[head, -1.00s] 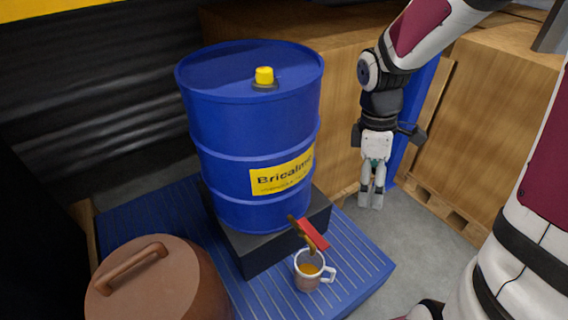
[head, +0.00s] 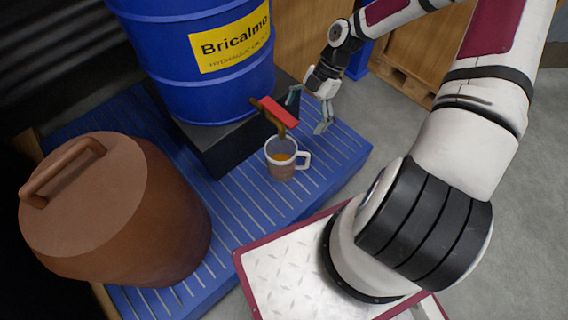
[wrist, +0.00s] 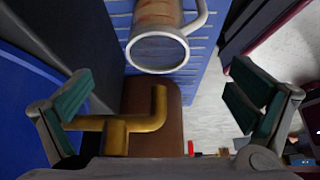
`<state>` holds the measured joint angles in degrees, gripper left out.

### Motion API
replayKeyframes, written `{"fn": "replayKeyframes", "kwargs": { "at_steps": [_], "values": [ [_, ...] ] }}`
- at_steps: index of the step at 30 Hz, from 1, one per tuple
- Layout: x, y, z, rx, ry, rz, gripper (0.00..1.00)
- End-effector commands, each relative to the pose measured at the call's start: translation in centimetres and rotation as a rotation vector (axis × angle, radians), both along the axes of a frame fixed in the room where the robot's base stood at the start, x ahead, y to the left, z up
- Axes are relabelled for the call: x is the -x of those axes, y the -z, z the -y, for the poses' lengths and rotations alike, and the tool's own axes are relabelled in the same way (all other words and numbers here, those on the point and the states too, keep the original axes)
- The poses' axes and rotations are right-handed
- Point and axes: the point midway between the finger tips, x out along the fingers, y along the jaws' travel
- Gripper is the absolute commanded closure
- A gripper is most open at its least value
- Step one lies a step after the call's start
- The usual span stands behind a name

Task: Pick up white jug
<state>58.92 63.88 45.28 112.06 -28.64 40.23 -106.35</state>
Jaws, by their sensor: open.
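The white jug (head: 281,170) stands upright on a blue slatted platform, below the tap of a blue drum, in the head view. It has a handle on its right, brownish staining on its side and amber liquid inside. My gripper (head: 308,111) is open and empty, beyond and above the jug, close to the tap's right side. In the wrist view the jug (wrist: 160,22) shows at the top centre, ahead of the spread fingers (wrist: 167,98) and apart from them. The brass tap (wrist: 125,124) shows between the fingers, nearer the left one.
The blue drum (head: 175,75) rests on a dark block (head: 222,152). Its tap has a red lever (head: 280,112) above the jug. A large brown lidded container (head: 165,225) stands at the left on the blue platform (head: 335,165). Cardboard boxes (head: 305,45) stand behind. Grey floor is clear at right.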

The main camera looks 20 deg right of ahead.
Motion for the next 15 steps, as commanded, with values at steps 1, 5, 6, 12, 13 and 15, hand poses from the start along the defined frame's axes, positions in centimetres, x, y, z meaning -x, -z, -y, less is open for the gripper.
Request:
{"fn": "replayKeyframes", "kwargs": {
  "at_steps": [1,5,6,12,13,15],
  "values": [
    [0.1,0.7,-0.4,-0.002,-0.004,-0.001,0.00],
    [0.5,2.8,-1.6,-0.002,-0.004,-0.003,0.00],
    [0.6,3.5,-2.0,-0.002,-0.004,-0.004,0.00],
    [1.0,6.3,-3.5,-0.001,-0.002,-0.004,0.00],
    [1.1,6.5,-3.6,-0.001,-0.002,-0.004,0.00],
    [1.1,6.9,-3.9,0.000,0.000,-0.002,0.00]
  ]
}}
